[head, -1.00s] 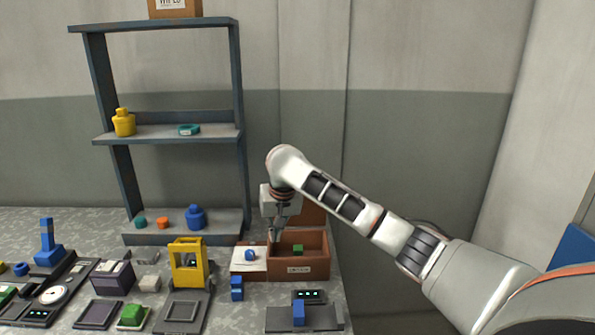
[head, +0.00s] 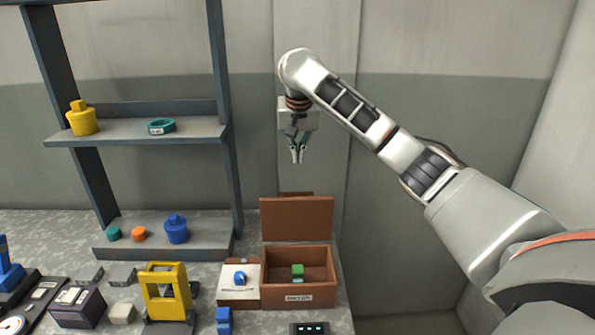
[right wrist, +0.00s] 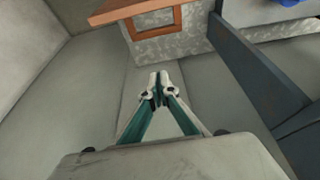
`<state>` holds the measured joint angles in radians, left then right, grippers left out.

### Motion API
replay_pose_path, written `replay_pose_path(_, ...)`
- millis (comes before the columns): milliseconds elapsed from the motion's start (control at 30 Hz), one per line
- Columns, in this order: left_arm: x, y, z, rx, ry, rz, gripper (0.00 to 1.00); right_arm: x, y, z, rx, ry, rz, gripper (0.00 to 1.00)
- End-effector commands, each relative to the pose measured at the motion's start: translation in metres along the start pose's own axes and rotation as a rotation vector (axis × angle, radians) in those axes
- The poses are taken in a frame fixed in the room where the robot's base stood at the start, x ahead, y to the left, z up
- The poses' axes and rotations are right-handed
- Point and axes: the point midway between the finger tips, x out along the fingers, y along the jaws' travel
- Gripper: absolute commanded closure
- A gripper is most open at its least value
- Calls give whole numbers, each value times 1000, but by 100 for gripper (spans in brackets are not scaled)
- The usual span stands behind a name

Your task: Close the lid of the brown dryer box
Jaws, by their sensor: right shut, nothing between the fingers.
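The brown dryer box (head: 318,297) stands at the back right of the bench. Its lid (head: 297,218) is open and stands upright along the back edge. My right gripper (head: 297,155) is shut and empty, high above the lid, pointing down. In the right wrist view its fingertips (right wrist: 158,80) meet with nothing between them, and a brown edge, seemingly the lid (right wrist: 140,12), shows at the top. My left gripper is not in view.
A shelf rack (head: 215,130) stands left of my right gripper, holding a yellow bottle (head: 82,121), a teal ring (head: 161,127) and a blue bottle (head: 176,231). A white-topped tray (head: 238,291) with a blue knob adjoins the box. A yellow frame (head: 166,293) stands further left.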

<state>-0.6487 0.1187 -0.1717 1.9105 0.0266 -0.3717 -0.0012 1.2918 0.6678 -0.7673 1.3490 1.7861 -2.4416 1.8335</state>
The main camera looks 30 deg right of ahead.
Motion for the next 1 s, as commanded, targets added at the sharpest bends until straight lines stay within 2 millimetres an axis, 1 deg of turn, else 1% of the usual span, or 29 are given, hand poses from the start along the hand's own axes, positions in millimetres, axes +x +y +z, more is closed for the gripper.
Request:
replay_pose_path(167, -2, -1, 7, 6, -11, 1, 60, 25, -1, 3, -1, -7, 0, 100)
replay_pose_path(333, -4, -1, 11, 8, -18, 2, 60, 57, 0, 2, 1, -6, 1, 100)
replay_pose_path(500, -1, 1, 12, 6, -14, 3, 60, 87, 0, 2, 0, -4, 1, 100)
replay_pose_path(600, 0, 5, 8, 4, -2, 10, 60, 101, 0, 3, -1, -3, 0, 100)
replay_pose_path(633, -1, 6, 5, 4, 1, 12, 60, 96, 0, 6, -3, 0, -1, 100)
replay_pose_path(800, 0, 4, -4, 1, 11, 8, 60, 89, 0, 22, -4, 0, 1, 100)
replay_pose_path(1000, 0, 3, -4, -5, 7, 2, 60, 85, 0, 35, -2, -1, 0, 100)
